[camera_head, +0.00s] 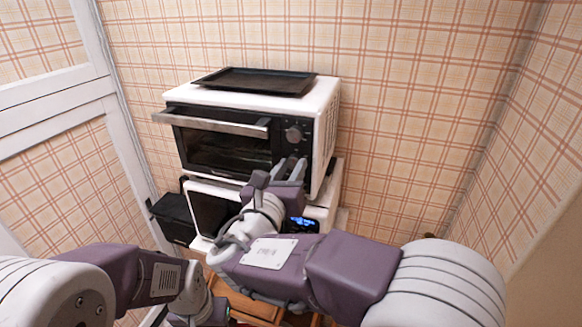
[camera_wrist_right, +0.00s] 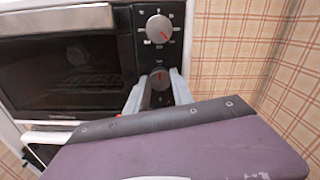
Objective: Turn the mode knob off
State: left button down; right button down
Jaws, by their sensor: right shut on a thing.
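A white toaster oven (camera_head: 320,119) with a black front stands against the wall. Its upper knob (camera_head: 293,133) shows in the head view. In the right wrist view this upper knob (camera_wrist_right: 158,29) is silver with a red pointer line and markings around it. A second knob (camera_wrist_right: 160,77), below it, sits between the fingers of my right gripper (camera_wrist_right: 158,92) and also has a red line. My right gripper (camera_head: 291,168) is shut on this lower knob and partly hides it. I cannot read which knob is the mode knob. My left gripper's fingers are not visible.
A black tray (camera_head: 255,80) lies on top of the oven. A black box (camera_head: 173,218) is at the left. A door (camera_head: 60,108) and plaid walls close in the sides.

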jog(key=shift+f, duration=0.1)
jog(key=c, duration=1.1)
grip_release()
jog(key=shift+s+a, duration=0.15)
jog(key=shift+s, duration=0.1)
jog(key=b+v, duration=0.2)
jog(key=v, duration=0.6)
jog(key=shift+s+b, duration=0.25)
jog(key=shift+b, duration=0.05)
